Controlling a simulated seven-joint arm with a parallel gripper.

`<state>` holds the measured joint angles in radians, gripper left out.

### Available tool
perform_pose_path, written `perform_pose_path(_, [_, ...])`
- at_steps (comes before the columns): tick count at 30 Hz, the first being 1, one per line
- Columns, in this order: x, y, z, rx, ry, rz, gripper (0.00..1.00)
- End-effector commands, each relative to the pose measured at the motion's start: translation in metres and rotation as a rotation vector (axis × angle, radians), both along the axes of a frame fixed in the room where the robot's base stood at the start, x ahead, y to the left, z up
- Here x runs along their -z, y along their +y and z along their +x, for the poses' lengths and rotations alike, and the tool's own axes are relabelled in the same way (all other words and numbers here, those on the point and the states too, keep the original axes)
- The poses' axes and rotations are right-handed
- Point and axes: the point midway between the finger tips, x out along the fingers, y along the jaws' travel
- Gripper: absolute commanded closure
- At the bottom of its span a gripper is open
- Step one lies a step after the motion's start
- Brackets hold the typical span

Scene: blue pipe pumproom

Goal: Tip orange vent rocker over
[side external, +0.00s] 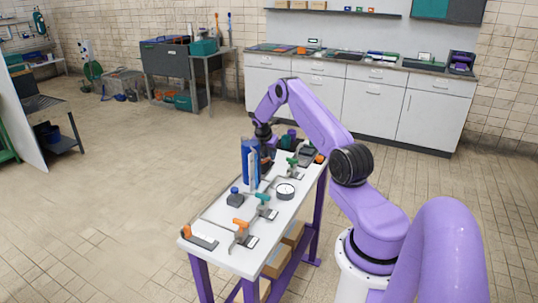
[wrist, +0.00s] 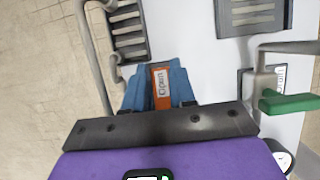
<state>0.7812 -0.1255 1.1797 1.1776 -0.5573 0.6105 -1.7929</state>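In the side external view my gripper (side external: 266,140) is low over the far part of the white bench (side external: 215,213), beside an upright blue cylinder (side external: 250,165). The rocker under my gripper is not clear there.
A green-handled valve (wrist: 290,101) stands close on the right in the wrist view, with a grey pipe beside it. A grey slotted panel (wrist: 127,30) and a bent pipe are at left. A gauge (side external: 286,190), an orange-handled valve (side external: 240,225) and another orange part (side external: 187,231) stand nearer.

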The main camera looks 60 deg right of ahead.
Motion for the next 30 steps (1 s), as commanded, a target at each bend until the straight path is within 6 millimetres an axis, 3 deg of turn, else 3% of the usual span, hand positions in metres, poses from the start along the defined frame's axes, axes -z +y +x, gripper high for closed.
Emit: perform_pose_path(30, [-0.0041,0.0022,-0.0013,0.004,0.003,-0.129,1.00])
